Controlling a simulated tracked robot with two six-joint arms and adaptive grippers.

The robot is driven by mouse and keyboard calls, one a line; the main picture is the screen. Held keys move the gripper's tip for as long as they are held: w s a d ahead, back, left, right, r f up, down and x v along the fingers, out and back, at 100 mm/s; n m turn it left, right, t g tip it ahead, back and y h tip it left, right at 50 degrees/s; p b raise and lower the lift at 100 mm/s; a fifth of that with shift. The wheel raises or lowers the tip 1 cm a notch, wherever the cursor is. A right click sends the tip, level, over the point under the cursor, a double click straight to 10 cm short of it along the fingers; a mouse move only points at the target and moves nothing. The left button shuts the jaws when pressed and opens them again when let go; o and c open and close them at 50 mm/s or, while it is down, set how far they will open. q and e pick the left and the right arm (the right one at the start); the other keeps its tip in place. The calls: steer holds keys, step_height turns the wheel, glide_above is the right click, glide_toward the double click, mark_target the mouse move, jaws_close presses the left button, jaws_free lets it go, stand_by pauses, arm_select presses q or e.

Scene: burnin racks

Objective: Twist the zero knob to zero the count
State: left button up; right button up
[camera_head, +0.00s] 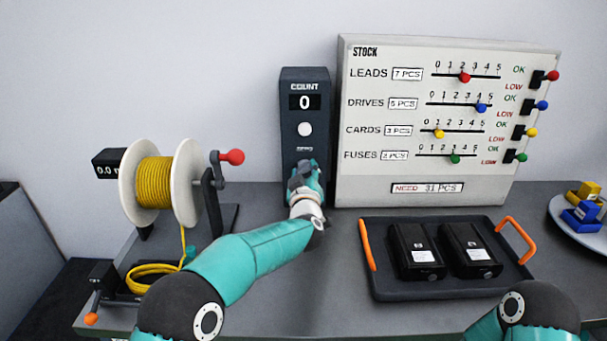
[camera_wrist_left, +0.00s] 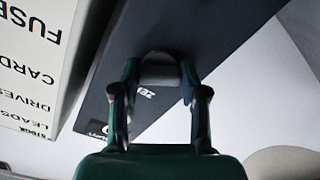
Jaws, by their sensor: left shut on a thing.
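The dark counter box (camera_head: 304,112) stands upright against the wall and its display (camera_head: 304,102) reads 0. A white round button (camera_head: 305,129) sits below the display. My left gripper (camera_head: 304,176) is at the lower front of the box and hides the zero knob in the head view. In the left wrist view the rounded grey zero knob (camera_wrist_left: 160,70) sits between the two fingers of my left gripper (camera_wrist_left: 160,82), which is shut on it. The label beside the knob is partly covered. Of my right arm only a part shows at the bottom right; its gripper is out of view.
A yellow cable reel (camera_head: 154,182) with a red-knobbed crank stands left of the box. The STOCK board (camera_head: 415,185) with sliders stands close on the right. A black tray (camera_head: 440,290) with two black drives lies in front of it. A plate (camera_head: 570,222) is at far right.

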arm_select(q)
steer(key=shift+f+n+b, duration=0.15)
steer(key=shift+n+b, duration=2.1)
steer(key=shift+n, duration=0.65)
steer(key=shift+f+n+b, duration=0.1)
steer(key=shift+n+b, duration=2.1)
steer(key=shift+n, duration=0.7)
steer(key=o, duration=1.1)
steer(key=shift+a, duration=0.1)
steer(key=shift+o, duration=0.2)
steer(key=shift+r, duration=0.1)
steer(key=shift+s+r, duration=0.1)
